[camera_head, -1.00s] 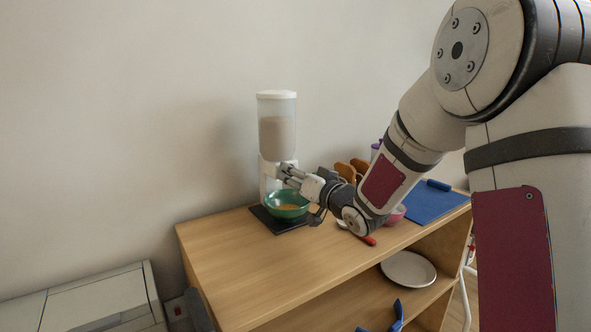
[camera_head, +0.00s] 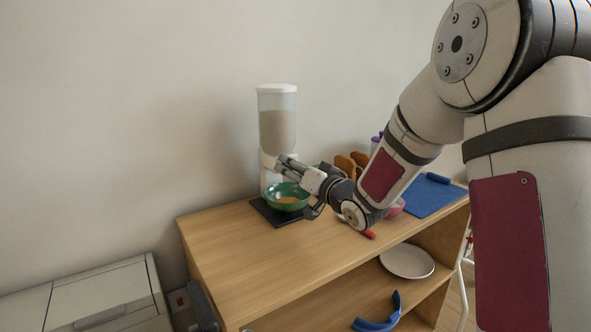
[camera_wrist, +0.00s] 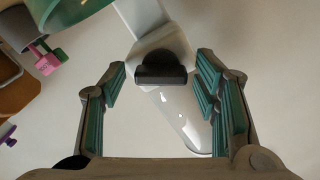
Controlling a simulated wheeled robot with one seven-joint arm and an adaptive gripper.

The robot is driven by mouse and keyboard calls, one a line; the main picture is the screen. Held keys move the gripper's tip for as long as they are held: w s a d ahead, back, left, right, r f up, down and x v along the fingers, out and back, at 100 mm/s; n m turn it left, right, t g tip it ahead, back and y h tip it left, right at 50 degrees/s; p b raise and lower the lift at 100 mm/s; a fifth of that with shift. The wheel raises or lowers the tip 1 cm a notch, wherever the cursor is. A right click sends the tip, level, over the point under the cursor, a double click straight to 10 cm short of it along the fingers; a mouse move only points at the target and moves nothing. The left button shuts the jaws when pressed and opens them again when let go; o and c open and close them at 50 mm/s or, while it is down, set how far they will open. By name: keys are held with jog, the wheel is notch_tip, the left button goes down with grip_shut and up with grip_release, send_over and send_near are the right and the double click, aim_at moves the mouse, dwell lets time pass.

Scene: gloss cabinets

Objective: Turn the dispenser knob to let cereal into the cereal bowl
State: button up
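The cereal dispenser (camera_head: 277,130) stands upright against the wall, with a white lid, a clear hopper of beige cereal and a white stand. Its clear hopper also shows in the wrist view (camera_wrist: 186,118). The dark knob (camera_wrist: 161,75) lies between my fingers in the wrist view, with a gap visible on each side. My gripper (camera_wrist: 160,88) is open around it; in the head view my gripper (camera_head: 282,166) is at the dispenser's outlet and hides the knob. The green cereal bowl (camera_head: 290,188) sits below with some orange-brown contents.
The bowl and dispenser are on a black mat (camera_head: 268,213) on the wooden shelf top (camera_head: 260,255). A blue mat (camera_head: 420,200), a pink item (camera_head: 396,208) and brown items (camera_head: 350,165) are to the right. A white plate (camera_head: 407,262) lies on the lower shelf.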

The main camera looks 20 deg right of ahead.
jog(key=shift+s, duration=0.1)
jog(key=v, duration=1.1)
jog(key=shift+s, duration=0.35)
jog(key=shift+d+r, duration=0.1)
jog(key=shift+d, duration=0.05)
